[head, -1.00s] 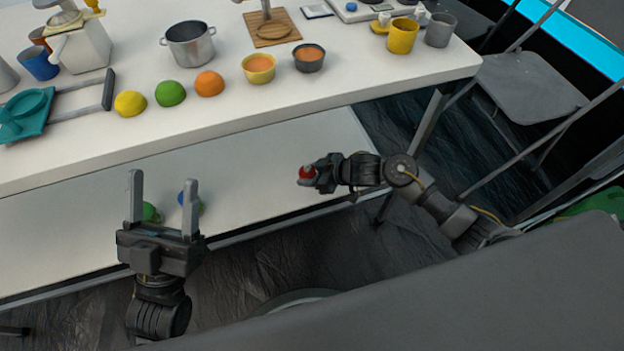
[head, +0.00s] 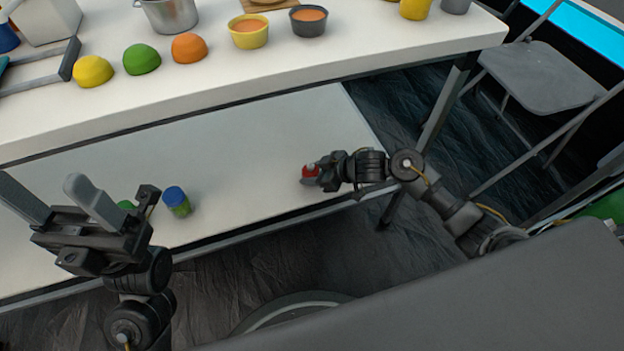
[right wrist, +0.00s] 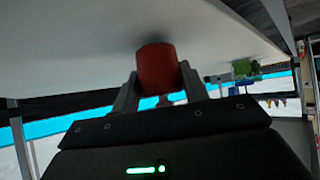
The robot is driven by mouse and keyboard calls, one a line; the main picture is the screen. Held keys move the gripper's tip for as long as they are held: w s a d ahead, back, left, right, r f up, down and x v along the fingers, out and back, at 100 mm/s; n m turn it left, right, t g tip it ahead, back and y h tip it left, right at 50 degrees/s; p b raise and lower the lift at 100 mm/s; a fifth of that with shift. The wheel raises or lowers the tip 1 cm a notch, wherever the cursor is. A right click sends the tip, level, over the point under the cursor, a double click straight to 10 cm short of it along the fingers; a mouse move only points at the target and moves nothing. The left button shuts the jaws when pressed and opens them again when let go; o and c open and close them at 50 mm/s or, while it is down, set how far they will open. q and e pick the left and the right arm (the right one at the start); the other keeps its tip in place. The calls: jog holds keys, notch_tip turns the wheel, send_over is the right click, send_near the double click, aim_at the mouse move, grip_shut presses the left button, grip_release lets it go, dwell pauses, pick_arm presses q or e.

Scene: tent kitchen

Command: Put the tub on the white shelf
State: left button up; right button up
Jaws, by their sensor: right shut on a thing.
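The tub is a small red container (head: 309,171) at the right end of the white shelf (head: 235,145), which lies below the tabletop. My right gripper (head: 313,180) is shut on it. In the right wrist view the red tub (right wrist: 157,68) sits between the two fingers, against the white surface (right wrist: 90,40). I cannot tell whether it touches the shelf or hangs just above it. My left gripper (head: 42,195) is open and empty at the lower left, in front of the shelf.
A blue-lidded green jar (head: 176,201) and a partly hidden green thing (head: 126,205) stand on the shelf at left. The tabletop (head: 350,55) above holds bowls, a pot and coloured domes. A grey chair (head: 545,75) stands at right. The middle of the shelf is clear.

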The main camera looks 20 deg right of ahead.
jog(key=shift+f, duration=0.15)
jog(key=shift+f, duration=0.2)
jog(key=o, duration=1)
jog(key=shift+o, duration=0.2)
